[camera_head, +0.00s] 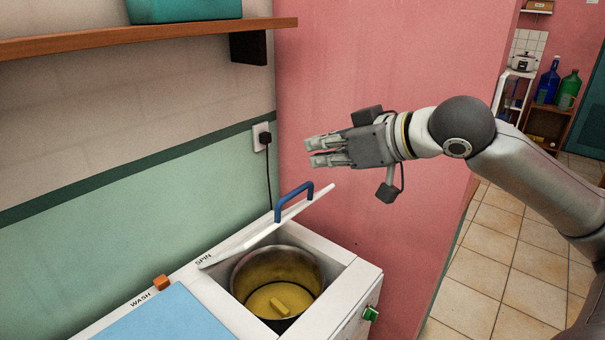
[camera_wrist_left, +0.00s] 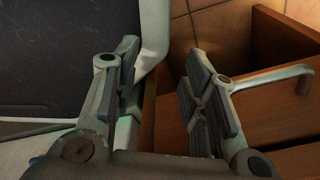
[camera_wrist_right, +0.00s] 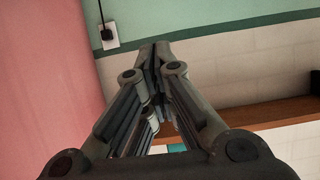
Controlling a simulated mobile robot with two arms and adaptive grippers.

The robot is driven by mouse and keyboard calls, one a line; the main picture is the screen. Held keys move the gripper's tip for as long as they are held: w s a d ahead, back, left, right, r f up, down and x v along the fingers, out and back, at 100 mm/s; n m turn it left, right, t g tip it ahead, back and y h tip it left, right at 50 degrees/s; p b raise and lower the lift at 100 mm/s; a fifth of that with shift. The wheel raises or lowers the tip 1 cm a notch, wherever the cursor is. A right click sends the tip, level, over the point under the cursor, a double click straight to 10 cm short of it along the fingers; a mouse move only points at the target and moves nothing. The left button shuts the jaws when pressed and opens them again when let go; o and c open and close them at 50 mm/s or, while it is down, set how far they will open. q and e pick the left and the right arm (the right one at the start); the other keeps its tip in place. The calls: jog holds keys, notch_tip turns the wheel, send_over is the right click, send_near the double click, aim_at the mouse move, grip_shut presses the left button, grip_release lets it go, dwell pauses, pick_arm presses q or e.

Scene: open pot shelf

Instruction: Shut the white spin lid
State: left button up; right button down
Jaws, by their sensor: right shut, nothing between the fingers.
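The white spin lid (camera_head: 262,232) stands tilted up over the spin side of a white washing machine (camera_head: 364,275). A blue handle (camera_head: 292,197) is on the lid.
A wooden shelf (camera_head: 150,39) with a teal box (camera_head: 184,10) hangs on the wall above the machine. A blue wash lid (camera_head: 175,318) lies flat at front left. A pink wall (camera_head: 385,75) stands behind my right gripper. Brown wooden furniture (camera_wrist_left: 270,110) is near my left gripper.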

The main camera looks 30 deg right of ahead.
jog(key=shift+w+p, duration=0.75)
jog(key=shift+p, duration=1)
jog(key=p, duration=0.8)
send_over(295, 191)
jog(key=w+a, duration=0.1)
jog(key=w, duration=0.2)
notch_tip(295, 191, down, 4)
jog(key=shift+s+d+f, duration=0.2)
jog(key=shift+s+f, duration=0.3)
jog(key=shift+f, duration=0.05)
jog(key=shift+s+d+f, duration=0.15)
jog(key=shift+s+f, duration=0.35)
jog(key=shift+f, duration=0.05)
jog(key=shift+s+d+f, duration=0.15)
jog(key=shift+s+f, duration=0.25)
jog(key=shift+f, duration=0.15)
